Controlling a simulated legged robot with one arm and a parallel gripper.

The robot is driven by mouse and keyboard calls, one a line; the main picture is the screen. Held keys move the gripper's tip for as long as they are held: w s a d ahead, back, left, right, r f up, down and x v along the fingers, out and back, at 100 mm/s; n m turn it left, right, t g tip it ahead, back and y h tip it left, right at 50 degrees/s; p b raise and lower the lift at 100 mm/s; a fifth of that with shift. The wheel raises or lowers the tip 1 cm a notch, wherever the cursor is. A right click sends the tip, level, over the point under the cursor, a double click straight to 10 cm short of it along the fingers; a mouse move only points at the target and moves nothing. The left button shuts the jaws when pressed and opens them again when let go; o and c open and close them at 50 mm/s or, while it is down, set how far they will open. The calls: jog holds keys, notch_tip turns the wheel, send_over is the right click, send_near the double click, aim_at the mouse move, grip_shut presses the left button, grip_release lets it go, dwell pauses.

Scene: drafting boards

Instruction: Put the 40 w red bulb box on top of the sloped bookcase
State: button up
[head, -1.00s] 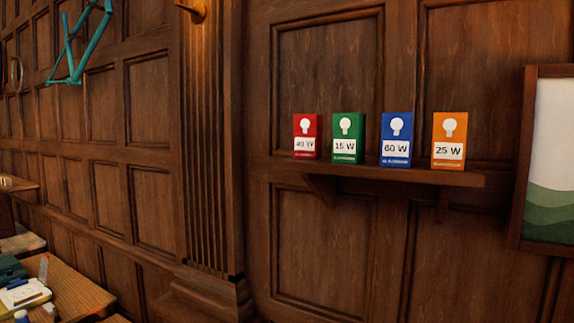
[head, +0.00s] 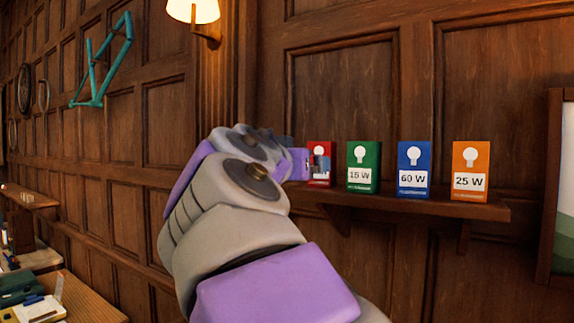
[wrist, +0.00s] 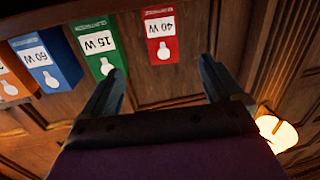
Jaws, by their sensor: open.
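The red 40 W bulb box (head: 320,152) stands at the left end of a wall shelf in the head view, partly hidden behind my gripper (head: 308,163). In the wrist view, which is upside down, the red box (wrist: 160,34) lies ahead between the two fingers of my gripper (wrist: 162,84). The fingers are apart and empty, and the box is beyond their tips, not held. I do not see a sloped bookcase in either view.
The shelf (head: 440,205) also holds a green 15 W box (head: 363,167), a blue 60 W box (head: 414,169) and an orange 25 W box (head: 470,171) to the right. A lit wall lamp (head: 193,11) is at upper left. Desks (head: 85,300) stand at lower left.

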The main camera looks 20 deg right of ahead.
aim_at(320, 151)
jog(key=shift+m, duration=0.3)
jog(key=w+d+p, duration=0.1)
jog(key=w+d, duration=0.1)
jog(key=w+d+r+p, duration=0.1)
jog(key=w+d, duration=0.2)
jog(key=w+d+r+p, duration=0.1)
jog(key=w+d, duration=0.1)
jog(key=w, duration=0.1)
jog(key=shift+w+d+r+p, duration=0.2)
jog(key=shift+w+r+p, duration=0.05)
jog(key=shift+p, duration=0.05)
jog(key=shift+p+x, duration=0.35)
jog(key=shift+x, duration=0.7)
jog(key=p+x, duration=0.2)
jog(key=x, duration=0.2)
jog(key=shift+f, duration=0.2)
jog(key=shift+s, duration=0.1)
jog(key=c, duration=1.1)
jog(key=shift+c, duration=0.2)
